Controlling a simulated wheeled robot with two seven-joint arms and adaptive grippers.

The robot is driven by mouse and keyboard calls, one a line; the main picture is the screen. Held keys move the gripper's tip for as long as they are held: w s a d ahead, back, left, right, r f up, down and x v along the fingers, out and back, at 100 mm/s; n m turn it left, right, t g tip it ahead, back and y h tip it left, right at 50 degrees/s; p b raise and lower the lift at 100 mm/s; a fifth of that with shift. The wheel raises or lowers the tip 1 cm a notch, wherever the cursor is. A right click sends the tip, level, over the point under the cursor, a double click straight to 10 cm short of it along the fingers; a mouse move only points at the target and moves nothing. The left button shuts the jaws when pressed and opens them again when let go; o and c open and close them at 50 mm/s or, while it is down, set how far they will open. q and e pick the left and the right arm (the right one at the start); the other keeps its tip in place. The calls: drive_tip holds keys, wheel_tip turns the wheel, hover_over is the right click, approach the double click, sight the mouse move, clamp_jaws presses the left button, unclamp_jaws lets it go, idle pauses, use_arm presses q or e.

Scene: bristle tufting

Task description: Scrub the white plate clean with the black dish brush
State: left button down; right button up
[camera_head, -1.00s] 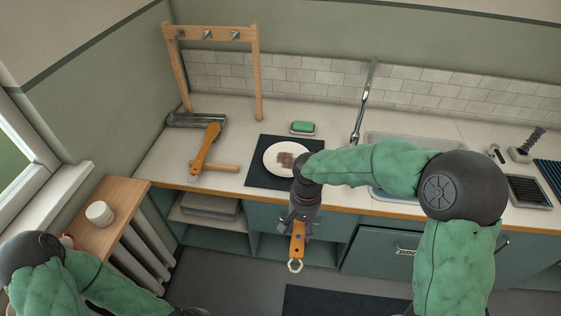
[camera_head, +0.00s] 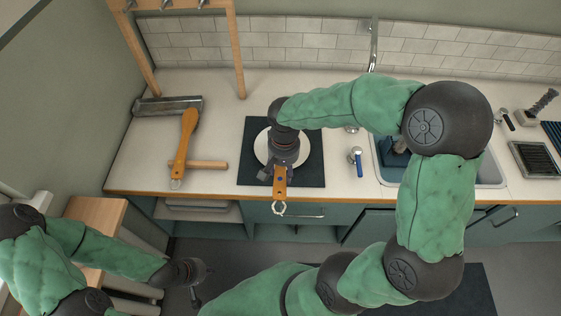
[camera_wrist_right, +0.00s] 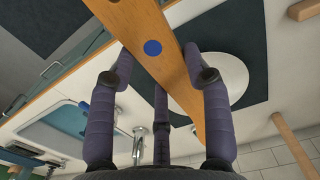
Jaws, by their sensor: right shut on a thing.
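My right gripper (camera_head: 282,160) is over the white plate (camera_head: 304,150), which lies on a dark mat (camera_head: 312,177) on the counter. It is shut on a wooden handle (camera_head: 280,182) with a pale ring at its end, pointing toward the counter's front edge. In the right wrist view the handle (camera_wrist_right: 165,50) shows a blue dot and crosses between the fingers (camera_wrist_right: 162,80), with the plate (camera_wrist_right: 228,75) beyond. The tool's head is hidden, and I cannot tell whether it touches the plate. My left gripper (camera_head: 190,282) is low at left, clear of the counter; its jaws are unclear.
A wooden-handled tool (camera_head: 185,140) and a wooden bar (camera_head: 207,164) lie left of the mat, near a wooden rack (camera_head: 239,55). A blue-handled item (camera_head: 358,162) stands between mat and sink (camera_head: 487,170). A dark brush-like item (camera_head: 545,100) is at far right.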

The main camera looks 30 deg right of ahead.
drive_tip(key=shift+s+f+b, duration=0.1)
drive_tip(key=shift+f+b, duration=0.3)
drive_tip(key=shift+f, duration=0.15)
drive_tip(key=shift+f+b, duration=2.45)
drive_tip(key=shift+f, duration=0.85)
drive_tip(key=shift+f+b, duration=0.3)
drive_tip(key=shift+f, duration=0.05)
drive_tip(key=shift+w+d, duration=0.35)
drive_tip(key=shift+w, duration=0.25)
drive_tip(key=shift+s, duration=0.1)
drive_tip(key=shift+s+a+f+b, duration=0.1)
drive_tip(key=shift+s+a+b, duration=0.1)
drive_tip(key=shift+s+a, duration=0.25)
drive_tip(key=shift+s+a+f+b, duration=0.1)
drive_tip(key=shift+s+a+b, duration=0.1)
drive_tip(key=shift+s, duration=0.3)
